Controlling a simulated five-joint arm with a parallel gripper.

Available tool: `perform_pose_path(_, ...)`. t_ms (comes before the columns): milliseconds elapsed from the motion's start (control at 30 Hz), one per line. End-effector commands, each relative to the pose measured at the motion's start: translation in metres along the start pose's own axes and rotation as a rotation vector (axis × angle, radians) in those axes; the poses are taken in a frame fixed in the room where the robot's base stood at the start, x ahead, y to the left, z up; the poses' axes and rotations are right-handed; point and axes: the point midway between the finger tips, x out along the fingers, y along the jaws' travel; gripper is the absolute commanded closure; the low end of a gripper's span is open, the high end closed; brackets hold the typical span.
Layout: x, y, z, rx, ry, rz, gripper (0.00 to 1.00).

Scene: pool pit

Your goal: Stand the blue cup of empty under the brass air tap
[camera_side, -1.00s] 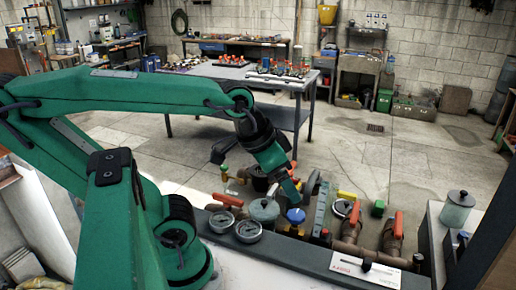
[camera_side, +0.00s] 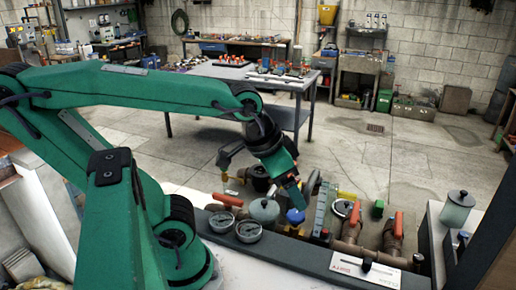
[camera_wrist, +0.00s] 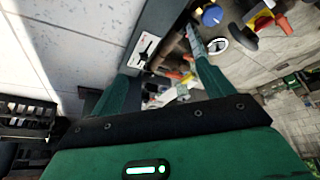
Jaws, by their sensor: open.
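My gripper (camera_side: 297,203) is low over the pit in the side view, pointing down and to the right. In the wrist view its two green fingers are spread with a clear gap (camera_wrist: 168,70) and hold nothing. A round blue piece (camera_side: 296,216) sits just below the fingertips in the side view; in the wrist view a blue knob-like disc (camera_wrist: 212,15) shows at the top. I cannot make out a blue cup for sure. Brass-coloured pipes with orange handles (camera_side: 350,246) stand to the right. I cannot tell which fitting is the brass air tap.
Two round gauges (camera_side: 248,231) and a grey lidded pot (camera_side: 264,211) stand left of the blue piece. A dark ledge with a white label plate (camera_side: 362,269) runs along the front. A lidded jar (camera_side: 457,209) stands at the right. Pipework crowds the pit.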

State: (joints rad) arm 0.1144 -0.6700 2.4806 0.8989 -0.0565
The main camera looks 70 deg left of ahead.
Motion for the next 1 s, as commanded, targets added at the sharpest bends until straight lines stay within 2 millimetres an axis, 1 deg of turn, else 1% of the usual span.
perform_pose_path(33, 0.005, 0.01, 0.0, 0.021, -0.024, 0.015, 0.2)
perform_pose_path(233, 0.023, 0.05, 0.003, 0.094, -0.115, 0.064, 0.2)
perform_pose_path(467, 0.042, 0.1, 0.017, 0.186, -0.223, 0.095, 0.2)
perform_pose_path(667, 0.056, 0.142, 0.04, 0.271, -0.311, 0.099, 0.2)
perform_pose_path(767, 0.062, 0.162, 0.055, 0.316, -0.352, 0.094, 0.2)
perform_pose_path(900, 0.07, 0.189, 0.079, 0.38, -0.405, 0.078, 0.2)
perform_pose_path(1000, 0.075, 0.205, 0.097, 0.424, -0.438, 0.062, 0.2)
